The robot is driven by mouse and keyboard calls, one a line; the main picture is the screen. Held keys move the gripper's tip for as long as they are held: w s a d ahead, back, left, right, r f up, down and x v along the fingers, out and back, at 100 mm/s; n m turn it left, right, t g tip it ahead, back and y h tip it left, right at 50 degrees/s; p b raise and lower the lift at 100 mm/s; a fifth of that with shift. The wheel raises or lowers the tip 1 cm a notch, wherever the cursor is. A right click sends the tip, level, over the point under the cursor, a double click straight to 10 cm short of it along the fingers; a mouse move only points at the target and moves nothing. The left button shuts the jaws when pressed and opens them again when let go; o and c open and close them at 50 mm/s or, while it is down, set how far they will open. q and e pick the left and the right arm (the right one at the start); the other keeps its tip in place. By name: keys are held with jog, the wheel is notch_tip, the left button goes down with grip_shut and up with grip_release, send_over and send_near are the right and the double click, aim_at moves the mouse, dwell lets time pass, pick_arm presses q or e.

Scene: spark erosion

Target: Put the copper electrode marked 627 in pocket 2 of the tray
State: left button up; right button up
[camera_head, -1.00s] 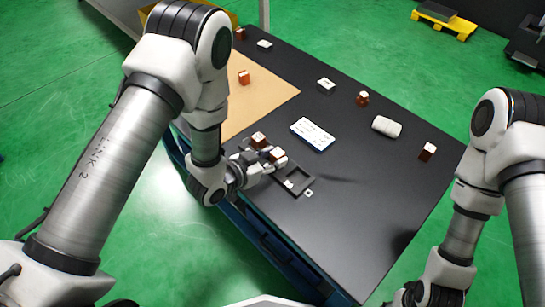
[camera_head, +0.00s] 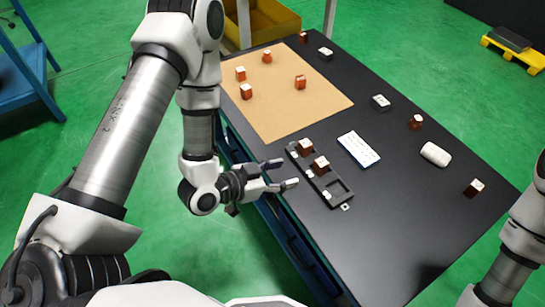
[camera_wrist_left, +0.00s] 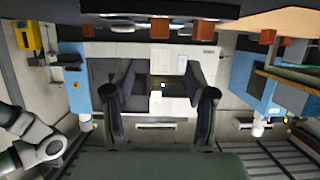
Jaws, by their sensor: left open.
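The dark tray (camera_head: 347,201) lies near the left edge of the black table. A copper electrode (camera_head: 305,148) with a pale top stands at its far pocket, and another copper electrode (camera_head: 321,166) at its middle pocket. The near pocket (camera_head: 338,190) is empty. The markings are too small to read, so I cannot tell which block is 627. My left gripper (camera_head: 288,172) is open and empty, just left of the tray and apart from both blocks. Its spread fingers also show in the left wrist view (camera_wrist_left: 162,82). My right gripper is out of view.
Several copper blocks, one of them here (camera_head: 300,82), stand on the tan mat (camera_head: 290,113). A white card (camera_head: 358,149), a white roll (camera_head: 435,154) and more blocks (camera_head: 415,122) are on the black table.

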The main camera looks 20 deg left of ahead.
pick_arm(q)
jog(key=s+a+f+n+g+y, duration=0.3)
jog(key=s+a+f+g, duration=0.1)
jog(key=s+f, duration=0.4)
jog(key=s+a+f+n+g+y, duration=0.4)
jog(key=s+f+g, duration=0.3)
jog(key=s+f, duration=0.2)
jog(key=shift+s, duration=0.95)
